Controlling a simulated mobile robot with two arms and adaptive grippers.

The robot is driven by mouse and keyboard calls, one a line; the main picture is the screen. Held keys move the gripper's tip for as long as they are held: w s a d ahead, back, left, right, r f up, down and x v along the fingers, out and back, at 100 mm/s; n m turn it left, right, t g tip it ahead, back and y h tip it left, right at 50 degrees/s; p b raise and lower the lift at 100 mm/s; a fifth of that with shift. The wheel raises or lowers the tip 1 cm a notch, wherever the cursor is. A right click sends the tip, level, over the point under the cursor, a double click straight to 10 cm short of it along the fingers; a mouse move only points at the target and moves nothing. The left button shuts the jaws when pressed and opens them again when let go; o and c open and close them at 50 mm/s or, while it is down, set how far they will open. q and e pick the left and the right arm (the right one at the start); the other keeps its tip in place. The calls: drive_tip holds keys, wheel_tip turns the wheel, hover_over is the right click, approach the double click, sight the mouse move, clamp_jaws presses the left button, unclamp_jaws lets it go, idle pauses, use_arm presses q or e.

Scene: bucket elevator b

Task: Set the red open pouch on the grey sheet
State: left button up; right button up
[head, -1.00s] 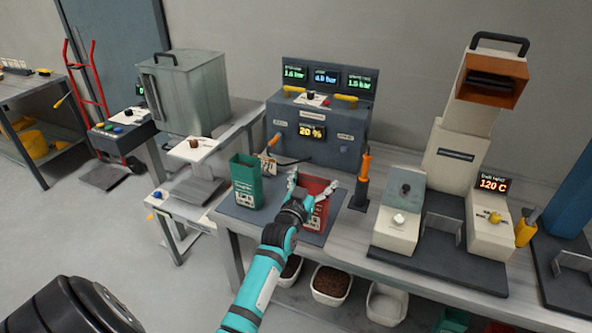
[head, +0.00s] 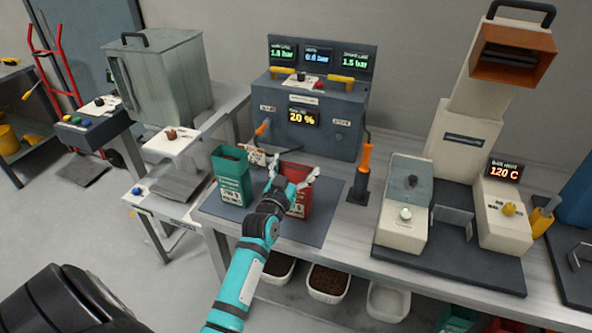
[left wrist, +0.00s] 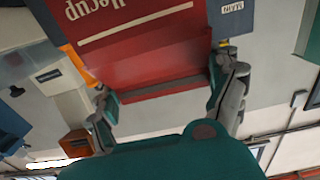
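The red open pouch (head: 299,203) stands upright on the right part of the bench's left area, its mouth up. My left gripper (head: 292,177) has one finger on each side of it near the mouth. In the left wrist view the red pouch (left wrist: 150,45) appears upside down, with both fingers (left wrist: 162,100) against its side edges. The dark grey sheet (head: 240,228) lies flat on the bench below and around the pouch. Whether the pouch's base touches the sheet is not clear. My right gripper is not in view.
A green open pouch (head: 231,180) stands on the sheet to the left. A grey console (head: 312,120) is behind, an orange-handled tool (head: 361,178) to the right. A beige sealing machine (head: 463,150) stands further right. White bins (head: 328,283) are under the bench.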

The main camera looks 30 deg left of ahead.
use_arm(q)
drive_tip(key=shift+o, duration=0.9)
drive_tip(key=shift+s, duration=0.15)
drive_tip(key=shift+s+r, duration=0.1)
drive_tip(key=shift+s, duration=0.1)
drive_tip(key=b+v, duration=0.1)
drive_tip(key=v, duration=1)
drive_tip(key=shift+s+d+b, duration=0.15)
drive_tip(key=shift+s+b, duration=0.2)
drive_tip(key=shift+b, duration=0.05)
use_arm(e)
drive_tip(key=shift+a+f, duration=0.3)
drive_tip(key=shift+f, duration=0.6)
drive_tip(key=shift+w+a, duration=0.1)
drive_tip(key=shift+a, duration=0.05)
